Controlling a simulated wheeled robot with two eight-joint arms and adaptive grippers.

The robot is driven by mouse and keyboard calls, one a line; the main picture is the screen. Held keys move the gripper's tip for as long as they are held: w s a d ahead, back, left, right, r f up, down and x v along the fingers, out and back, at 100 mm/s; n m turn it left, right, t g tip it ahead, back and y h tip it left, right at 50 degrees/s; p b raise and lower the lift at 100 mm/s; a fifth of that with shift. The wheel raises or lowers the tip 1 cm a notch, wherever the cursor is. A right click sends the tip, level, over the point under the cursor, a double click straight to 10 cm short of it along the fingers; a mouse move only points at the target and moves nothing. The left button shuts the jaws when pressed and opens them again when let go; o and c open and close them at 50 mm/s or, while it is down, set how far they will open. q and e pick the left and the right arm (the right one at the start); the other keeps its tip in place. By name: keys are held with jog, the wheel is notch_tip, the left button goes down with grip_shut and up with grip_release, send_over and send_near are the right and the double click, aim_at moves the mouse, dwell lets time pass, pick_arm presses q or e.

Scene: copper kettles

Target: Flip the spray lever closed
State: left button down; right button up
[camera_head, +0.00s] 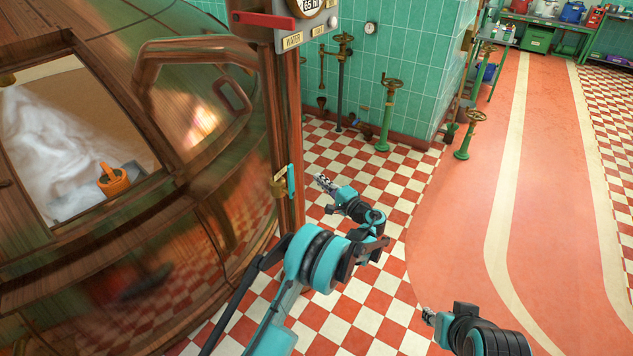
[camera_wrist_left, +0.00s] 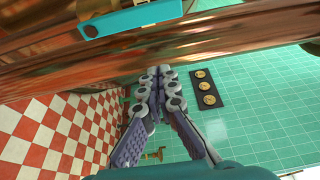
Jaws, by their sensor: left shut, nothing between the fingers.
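A lever with a teal handle (camera_head: 291,181) sits on a brass valve (camera_head: 279,184) on the copper post. In the head view the handle stands upright. In the left wrist view the teal handle (camera_wrist_left: 130,19) lies across the top, beyond my fingertips. My left gripper (camera_head: 321,180) is to the right of the lever in the head view, apart from it. In the left wrist view its fingers (camera_wrist_left: 158,72) meet at the tips with nothing between them. My right gripper (camera_head: 428,315) is low at the right, far from the lever; its fingers are too small to read.
A large copper kettle (camera_head: 215,150) with an open hatch fills the left side; an orange object (camera_head: 113,179) lies inside. A panel with a red handle (camera_head: 263,20) is mounted above the post. Green valve stands (camera_head: 386,115) are behind. The red floor (camera_head: 455,230) at right is clear.

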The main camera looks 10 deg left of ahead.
aim_at(291, 182)
pick_arm(q)
jog(key=w+a+b, duration=0.1)
jog(key=a+b, duration=0.2)
jog(key=a, duration=0.4)
jog(key=shift+a, duration=0.25)
